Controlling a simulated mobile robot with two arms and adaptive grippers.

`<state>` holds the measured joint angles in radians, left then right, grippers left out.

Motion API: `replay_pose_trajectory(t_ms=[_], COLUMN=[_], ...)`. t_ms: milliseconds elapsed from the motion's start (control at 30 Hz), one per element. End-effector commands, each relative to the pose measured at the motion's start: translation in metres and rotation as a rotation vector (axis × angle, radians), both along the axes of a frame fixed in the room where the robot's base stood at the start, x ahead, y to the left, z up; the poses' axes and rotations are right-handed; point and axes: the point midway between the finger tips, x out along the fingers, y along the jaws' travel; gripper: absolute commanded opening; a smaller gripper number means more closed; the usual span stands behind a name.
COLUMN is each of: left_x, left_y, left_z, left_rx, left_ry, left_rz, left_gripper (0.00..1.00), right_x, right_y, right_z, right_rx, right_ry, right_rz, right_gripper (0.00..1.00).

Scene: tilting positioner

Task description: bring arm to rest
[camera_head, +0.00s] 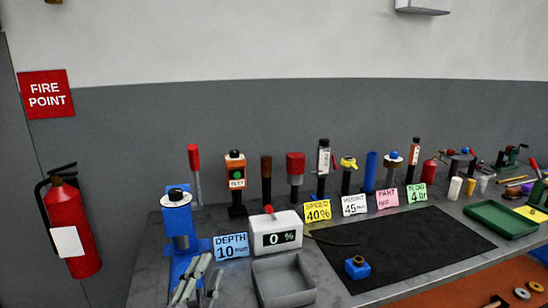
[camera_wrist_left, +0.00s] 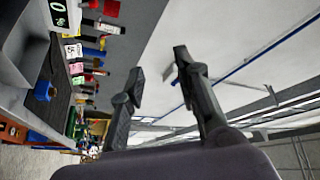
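My left gripper (camera_head: 209,268) shows at the bottom left of the head view as grey finger parts. It is in front of a blue fixture (camera_head: 180,238) with a white, black-topped head, and left of a grey tray (camera_head: 283,281). In the left wrist view its two dark fingers (camera_wrist_left: 158,72) stand apart with nothing between them, so it is open and empty. Whether it touches the bench cannot be told. My right gripper is in neither view.
The bench holds a white readout box (camera_head: 274,233), a black mat (camera_head: 400,245) with a blue block (camera_head: 357,267), and a green tray (camera_head: 500,218). Several upright tools and label cards line the back. A fire extinguisher (camera_head: 70,228) hangs at left.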

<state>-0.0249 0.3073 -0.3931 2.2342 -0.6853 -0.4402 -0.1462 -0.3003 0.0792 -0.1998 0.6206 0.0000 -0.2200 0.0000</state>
Motion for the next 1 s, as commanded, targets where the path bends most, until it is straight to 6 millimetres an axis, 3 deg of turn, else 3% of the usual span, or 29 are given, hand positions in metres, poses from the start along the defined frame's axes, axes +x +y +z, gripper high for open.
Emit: replay_pose_trajectory(t_ms=[33,100,200,300,500,767,1000], left_x=[-0.006,-0.021,-0.055,-0.098,-0.174,-0.263,-0.249], left_y=[0.021,0.046,0.069,0.080,0.083,0.076,0.073], left_z=[-0.034,-0.080,-0.144,-0.193,-0.249,-0.281,-0.350], left_rx=[-0.100,-0.222,-0.365,-0.469,-0.589,-0.677,-0.666], left_ry=[0.148,0.343,0.611,0.838,1.165,1.489,1.521], left_rz=[0.068,0.158,0.273,0.363,0.481,0.584,0.597], left_gripper=[0.30,0.30,0.30,0.30,0.30,0.30,0.30], right_x=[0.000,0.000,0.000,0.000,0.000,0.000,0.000], right_y=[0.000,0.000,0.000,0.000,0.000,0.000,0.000], right_z=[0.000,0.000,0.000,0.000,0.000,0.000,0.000], right_rx=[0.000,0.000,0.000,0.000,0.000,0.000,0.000], right_ry=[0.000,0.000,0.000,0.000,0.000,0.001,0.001], right_rz=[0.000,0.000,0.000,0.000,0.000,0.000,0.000], right_gripper=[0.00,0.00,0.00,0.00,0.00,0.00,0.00])
